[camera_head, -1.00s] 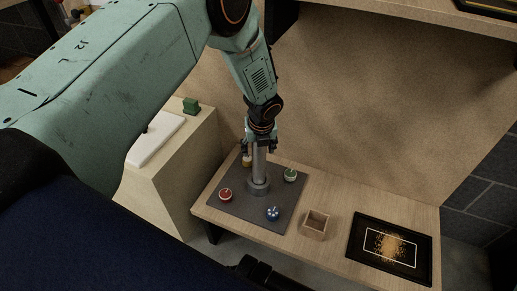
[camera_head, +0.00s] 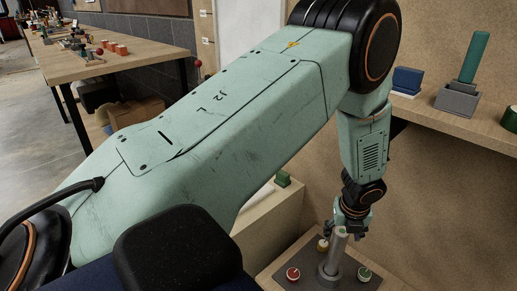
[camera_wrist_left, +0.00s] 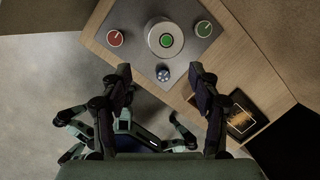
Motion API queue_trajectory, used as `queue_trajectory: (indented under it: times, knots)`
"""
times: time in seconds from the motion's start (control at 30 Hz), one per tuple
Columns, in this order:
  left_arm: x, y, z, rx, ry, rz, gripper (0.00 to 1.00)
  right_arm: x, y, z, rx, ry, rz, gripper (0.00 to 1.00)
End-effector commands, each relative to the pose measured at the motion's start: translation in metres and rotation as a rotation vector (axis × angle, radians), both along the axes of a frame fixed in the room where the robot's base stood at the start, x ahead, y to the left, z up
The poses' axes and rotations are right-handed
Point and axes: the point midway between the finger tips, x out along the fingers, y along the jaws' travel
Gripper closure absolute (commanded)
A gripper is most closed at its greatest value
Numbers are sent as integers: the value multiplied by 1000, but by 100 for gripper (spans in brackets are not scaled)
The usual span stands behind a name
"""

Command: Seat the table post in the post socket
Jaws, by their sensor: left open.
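The grey table post (camera_head: 338,247) stands upright in the wider grey round post socket (camera_head: 329,272) on a dark panel. In the left wrist view the post (camera_wrist_left: 165,39) is seen nearly end-on, with a green disc at its centre. My left gripper (camera_head: 347,230) is at the post's upper end in the head view. In the left wrist view the left gripper (camera_wrist_left: 160,72) has its fingers spread wide, with the post beyond the tips. Whether the fingers touch it cannot be told. The socket's inside is hidden. My right gripper is not in view.
A shelf (camera_head: 435,114) above holds a grey block with a green cylinder (camera_head: 474,57).

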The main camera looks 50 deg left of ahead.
Motion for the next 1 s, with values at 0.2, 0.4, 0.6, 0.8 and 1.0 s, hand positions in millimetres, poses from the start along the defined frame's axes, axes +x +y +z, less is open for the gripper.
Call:
queue_trajectory:
  times: [0.2,0.4,0.6,0.8,1.0]
  knots:
    - [-93,-25,-63,-207,49,551,38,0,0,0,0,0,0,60]
    - [-181,-39,-96,-320,82,1156,38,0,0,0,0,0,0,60]
    - [-267,-39,-106,-339,71,1765,38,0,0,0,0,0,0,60]
    - [-328,-31,-99,-308,-5,2224,38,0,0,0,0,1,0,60]
    - [-348,-27,-93,-295,-53,2393,38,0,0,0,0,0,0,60]
